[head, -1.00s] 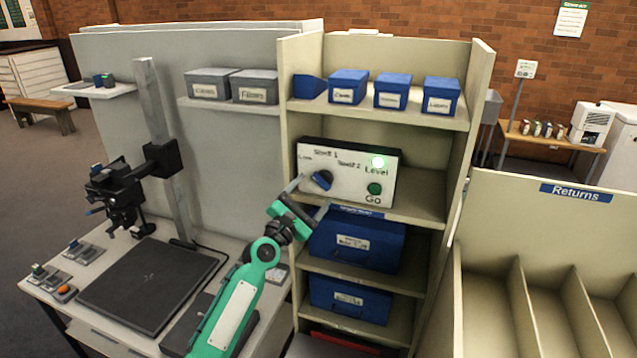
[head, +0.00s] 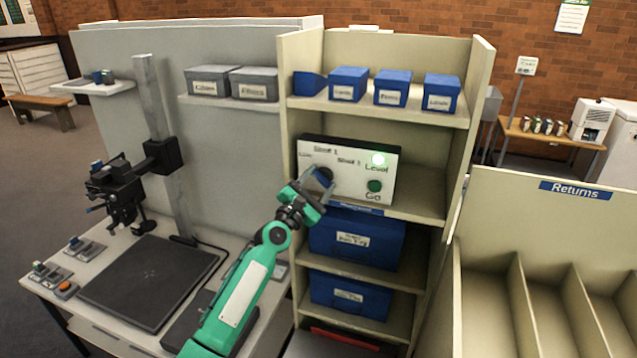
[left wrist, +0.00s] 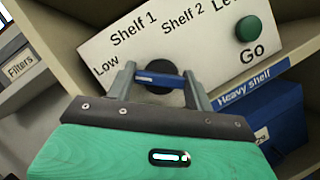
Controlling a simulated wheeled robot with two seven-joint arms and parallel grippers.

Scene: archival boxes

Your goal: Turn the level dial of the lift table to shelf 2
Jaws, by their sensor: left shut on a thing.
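The white control panel (head: 350,192) stands in the shelf unit. It reads Low, Shelf 1 and Shelf 2 around the level dial (left wrist: 160,80), which has a blue bar on a dark round base. My left gripper (head: 318,183) is at the dial, and in the left wrist view its two fingers (left wrist: 160,84) are shut on the ends of the blue bar. The bar lies nearly level in that view, and I cannot tell which mark it points to. My right gripper is not in view.
Blue boxes (head: 356,240) sit below the panel, and small blue boxes (head: 391,93) stand on the shelf above. The shelf's side wall (head: 290,130) is close left of the panel. The Returns bin (head: 575,192) is at the right. A bench (head: 100,335) with equipment is at the left.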

